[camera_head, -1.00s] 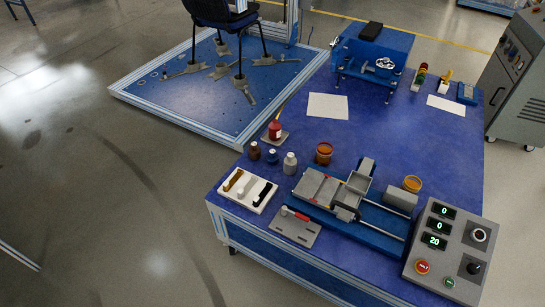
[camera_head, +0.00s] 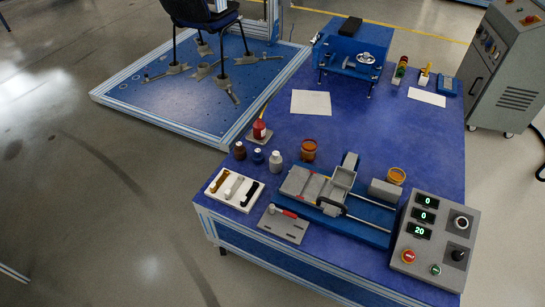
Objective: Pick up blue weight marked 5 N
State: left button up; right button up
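A small blue weight (camera_head: 258,156) with a pale top stands on the blue table (camera_head: 405,130), near its left edge. It is between a brown weight (camera_head: 240,150) and a larger grey-white weight (camera_head: 276,160), close to both. Any marking on it is too small to read. Neither of my grippers shows in the head view.
A red bottle (camera_head: 260,130) stands behind the weights, an orange-brown container (camera_head: 309,150) to their right. A blue-based test rig (camera_head: 365,231) and grey control box (camera_head: 428,262) fill the table's front right.

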aim_at(258, 158)
jog(key=j+z, duration=0.15)
jog(key=z, duration=0.35)
jog(key=j+z, duration=0.15)
jog(key=z, duration=0.3)
jog(key=j+z, duration=0.2)
jog(key=z, duration=0.3)
jog(key=k+j+z, duration=0.1)
jog(key=j+z, duration=0.15)
jog(key=j, duration=0.2)
jog(key=k+j+z, duration=0.1)
jog(key=j+z, duration=0.15)
jog(key=j, duration=0.2)
jog(key=k+j+z, duration=0.25)
jog(key=j, duration=0.15)
jog(key=k+j+z, duration=0.2)
jog(key=j, duration=0.2)
jog(key=k+j, duration=0.2)
jog(key=j, duration=0.25)
jog(key=k+j, duration=0.25)
jog(key=j, duration=0.15)
jog(key=k+j+z, duration=0.1)
jog(key=j, duration=0.35)
jog(key=k, duration=0.1)
